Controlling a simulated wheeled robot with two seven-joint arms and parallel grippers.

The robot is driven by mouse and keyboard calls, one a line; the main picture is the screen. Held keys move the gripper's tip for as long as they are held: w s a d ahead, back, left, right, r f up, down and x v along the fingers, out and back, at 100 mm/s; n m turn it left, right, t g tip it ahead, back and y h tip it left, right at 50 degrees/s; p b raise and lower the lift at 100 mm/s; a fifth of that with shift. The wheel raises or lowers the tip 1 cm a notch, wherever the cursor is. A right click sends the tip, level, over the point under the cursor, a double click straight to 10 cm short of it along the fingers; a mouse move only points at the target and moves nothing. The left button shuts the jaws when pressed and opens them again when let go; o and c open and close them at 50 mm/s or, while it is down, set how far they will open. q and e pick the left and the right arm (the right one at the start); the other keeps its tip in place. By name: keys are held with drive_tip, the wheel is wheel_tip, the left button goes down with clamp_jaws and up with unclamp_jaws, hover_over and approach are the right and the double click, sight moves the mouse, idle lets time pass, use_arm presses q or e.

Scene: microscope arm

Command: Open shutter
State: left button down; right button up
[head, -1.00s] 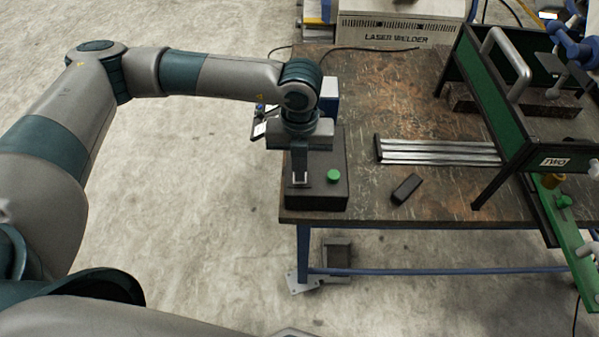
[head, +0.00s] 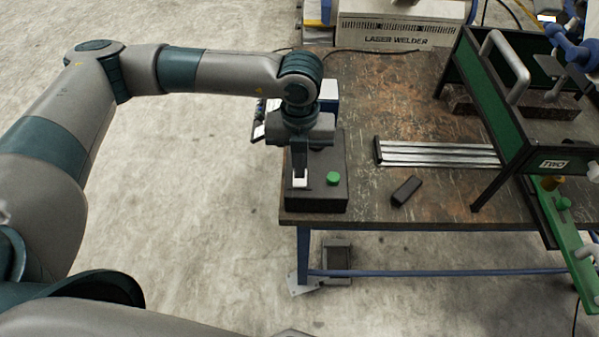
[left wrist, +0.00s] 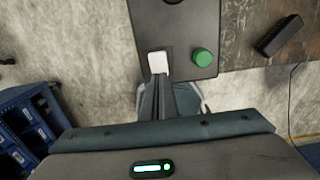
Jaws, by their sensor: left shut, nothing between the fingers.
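A dark control box (head: 338,192) sits at the table's front left corner. On its top are a round green button (head: 333,179) and a white square button (head: 300,183). The left wrist view shows the white button (left wrist: 158,62) and, to its right, the green button (left wrist: 203,57). My left gripper (head: 299,174) points down over the box, shut and empty. In the left wrist view its fingertips (left wrist: 160,80) are right at the white button's near edge; I cannot tell whether they touch it. My right gripper is not in view.
A small black block (head: 406,190) and metal rails (head: 440,152) lie on the worn table (head: 385,100). A green-panelled frame (head: 490,95) with a grey handle stands at the right. A laser welder (head: 395,33) is at the back.

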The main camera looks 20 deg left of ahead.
sight(299, 183)
use_arm(q)
drive_tip(key=shift+r+p, duration=0.65)
drive_tip(key=shift+r, duration=1.55)
